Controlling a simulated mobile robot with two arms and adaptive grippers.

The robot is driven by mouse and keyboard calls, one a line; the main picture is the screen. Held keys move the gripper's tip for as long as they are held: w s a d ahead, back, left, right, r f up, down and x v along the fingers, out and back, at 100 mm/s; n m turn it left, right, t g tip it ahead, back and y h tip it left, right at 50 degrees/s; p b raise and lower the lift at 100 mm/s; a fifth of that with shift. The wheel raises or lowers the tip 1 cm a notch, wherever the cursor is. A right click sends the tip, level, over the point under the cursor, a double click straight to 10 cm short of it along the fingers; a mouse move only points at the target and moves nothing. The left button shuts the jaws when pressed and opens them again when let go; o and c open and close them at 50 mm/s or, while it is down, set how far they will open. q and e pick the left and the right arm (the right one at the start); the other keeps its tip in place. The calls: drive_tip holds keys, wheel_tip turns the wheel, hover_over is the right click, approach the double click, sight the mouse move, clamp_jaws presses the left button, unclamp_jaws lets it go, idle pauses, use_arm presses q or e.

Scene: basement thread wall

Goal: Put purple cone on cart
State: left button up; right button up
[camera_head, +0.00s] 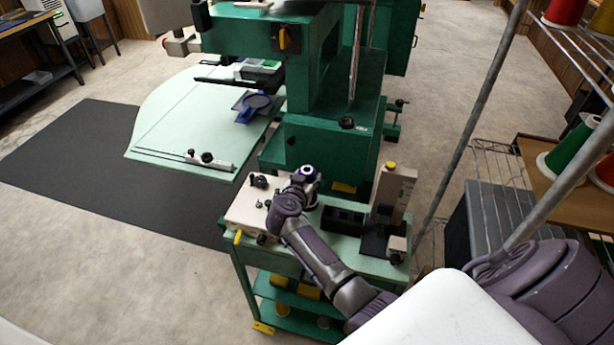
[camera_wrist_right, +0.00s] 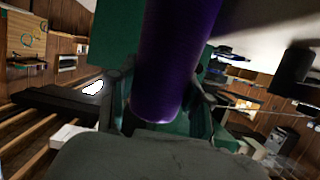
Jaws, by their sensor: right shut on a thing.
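The purple cone (camera_head: 308,173) shows in the head view as a small purple and white end at the tip of my right arm. It fills the upper middle of the right wrist view (camera_wrist_right: 178,60) as a smooth purple body. My right gripper (camera_head: 302,185) is shut on it, with one finger on each side in the wrist view. The green cart (camera_head: 378,266) stands below the gripper, with a pale green top and lower shelves. The cone overlaps the cart top in the picture; whether it touches anything there cannot be told. My left gripper is not in view.
A white control box (camera_head: 249,208), a dark tray (camera_head: 343,219) and an upright beige device (camera_head: 394,190) crowd the cart top. The green machine (camera_head: 330,140) stands right behind. A wire rack with red and green cones (camera_head: 573,150) is at the right.

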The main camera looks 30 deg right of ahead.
drive_tip(key=shift+f, duration=0.2)
drive_tip(key=shift+f, duration=0.15)
drive_tip(key=o, duration=1.3)
drive_tip(key=shift+o, duration=0.2)
drive_tip(key=v, duration=1.2)
